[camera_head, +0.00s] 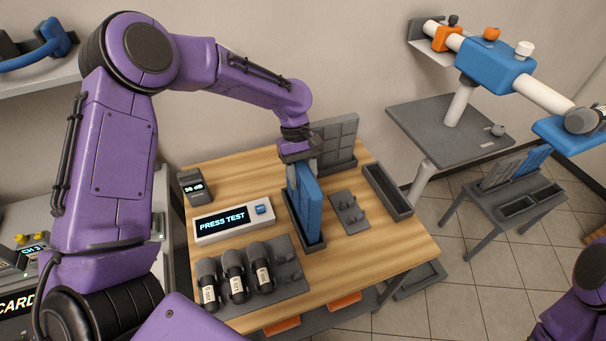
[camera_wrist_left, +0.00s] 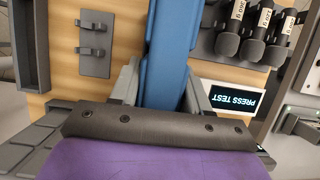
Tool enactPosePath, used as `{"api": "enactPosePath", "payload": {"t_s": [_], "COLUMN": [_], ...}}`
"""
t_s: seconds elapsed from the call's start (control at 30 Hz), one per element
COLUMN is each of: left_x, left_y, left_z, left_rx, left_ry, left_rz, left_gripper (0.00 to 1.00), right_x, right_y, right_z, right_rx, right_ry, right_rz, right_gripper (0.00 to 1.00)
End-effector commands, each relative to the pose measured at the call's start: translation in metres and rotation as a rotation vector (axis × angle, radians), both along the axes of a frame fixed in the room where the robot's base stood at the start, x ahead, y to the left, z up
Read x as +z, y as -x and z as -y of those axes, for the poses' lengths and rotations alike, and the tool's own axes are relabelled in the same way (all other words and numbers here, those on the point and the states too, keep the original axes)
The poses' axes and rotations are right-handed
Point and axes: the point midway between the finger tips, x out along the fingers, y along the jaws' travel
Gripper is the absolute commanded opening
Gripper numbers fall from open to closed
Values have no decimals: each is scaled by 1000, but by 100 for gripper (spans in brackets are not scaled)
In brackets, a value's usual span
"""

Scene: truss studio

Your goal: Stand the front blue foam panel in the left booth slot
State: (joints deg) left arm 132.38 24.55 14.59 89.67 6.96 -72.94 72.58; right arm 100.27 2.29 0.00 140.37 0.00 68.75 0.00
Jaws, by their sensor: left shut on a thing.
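The blue foam panel (camera_head: 310,210) stands roughly upright on the wooden table, its lower edge appearing to be inside the dark left booth slot (camera_head: 291,213). Whether it rests fully on the slot's bottom is hard to tell. My left gripper (camera_head: 303,172) is shut on the panel's top edge from above. In the left wrist view the blue panel (camera_wrist_left: 167,45) runs between the grey fingers of the left gripper (camera_wrist_left: 160,88). A second dark slot (camera_head: 387,192) to the right is empty. My right gripper is not in view.
A grey panel (camera_head: 335,140) stands behind the blue one. A PRESS TEST display box (camera_head: 234,221) and several microphones (camera_head: 235,275) are to the left and front. A grey bracket plate (camera_head: 349,212) lies to the right. A side rack (camera_head: 515,207) holds more panels.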

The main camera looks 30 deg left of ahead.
Motion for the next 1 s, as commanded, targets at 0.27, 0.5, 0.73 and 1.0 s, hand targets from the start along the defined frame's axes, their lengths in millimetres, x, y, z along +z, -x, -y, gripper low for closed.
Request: {"api": "enactPosePath", "payload": {"t_s": [0.27,0.5,0.73,1.0], "left_x": [-5,-10,-15,-20], "left_y": [0,0,0,0], "left_z": [0,0,0,0], "left_rx": [-1,0,1,0], "left_ry": [0,0,0,0], "left_rz": [0,0,0,0], "left_gripper": [0,0,0,0], "right_x": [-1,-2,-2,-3], "right_y": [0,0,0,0], "right_z": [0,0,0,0], "right_rx": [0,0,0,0], "right_ry": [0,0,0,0], "right_rz": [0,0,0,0], "right_gripper": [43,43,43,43]}}
